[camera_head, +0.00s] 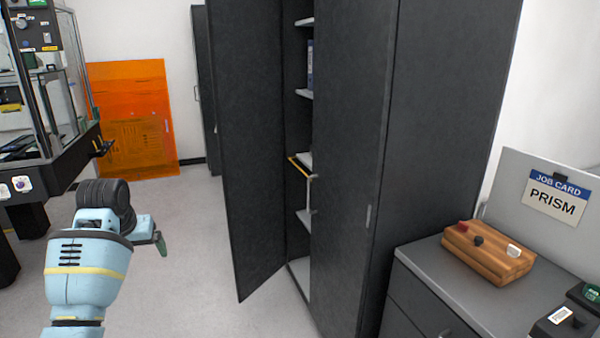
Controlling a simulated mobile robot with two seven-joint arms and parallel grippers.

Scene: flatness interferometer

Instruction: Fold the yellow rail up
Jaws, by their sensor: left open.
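A thin yellow rail (299,167) shows inside the dark cabinet, along the front edge of a middle shelf. It slants down to the right, and the cabinet door hides part of it. I cannot tell how it is hinged. My left gripper (160,242) is at the lower left, open, with a small green fingertip showing. It is in front of the cabinet, well to the left of the rail and apart from it. Its jaws are mostly hidden by my light blue arm. My right gripper is not in view.
The cabinet's left door (255,150) stands open; the right door (350,160) partly covers the shelves. A drawer unit (420,262) with a wooden block (488,262) stands at right. A dark-framed machine (60,160) and orange panel (135,95) are at left. Floor between is clear.

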